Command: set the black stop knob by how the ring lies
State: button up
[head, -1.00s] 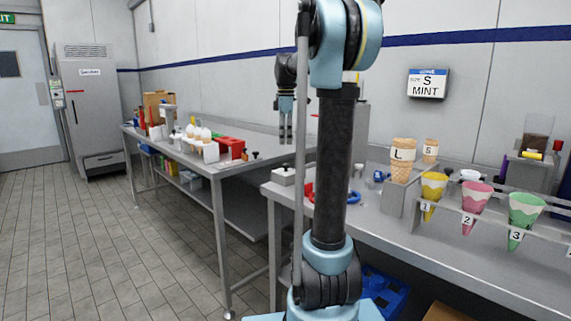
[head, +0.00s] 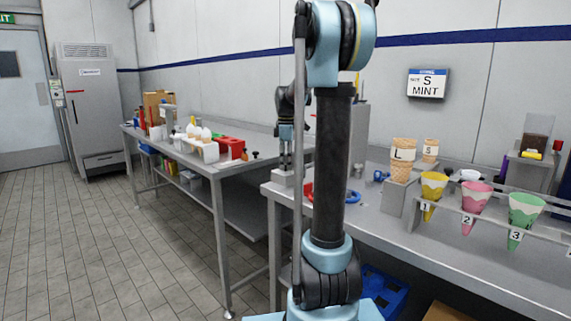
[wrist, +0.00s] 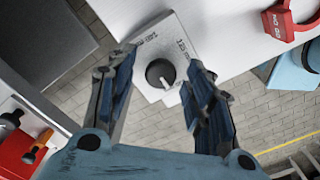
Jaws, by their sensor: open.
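The black stop knob (wrist: 160,73) is round with a white pointer line and sits on a pale box (wrist: 172,50) with printed marks too small to read. My gripper (wrist: 161,72) is open and empty, its fingers on either side of the knob in the picture; I see no contact. In the head view my gripper (head: 285,162) is pointing down just above the box (head: 283,179). A blue ring-shaped thing (head: 353,197) lies on the near table, partly behind my arm. A red piece marked "NO GO" (wrist: 284,20) lies at the upper right of the wrist view.
A wall sign (head: 427,84) reads "S MINT". A rack (head: 480,229) holds numbered coloured cones. The left table (head: 226,172) carries red items and white bottles. The box lies near the table's edge.

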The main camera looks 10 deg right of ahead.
jog(key=shift+c, duration=0.6)
jog(key=c, duration=1)
jog(key=shift+o, duration=0.2)
jog(key=shift+m, duration=0.3)
jog(key=m, duration=0.8)
jog(key=shift+m, duration=0.4)
jog(key=m, duration=0.4)
jog(key=shift+w+m, duration=0.1)
jog(key=shift+m, duration=2)
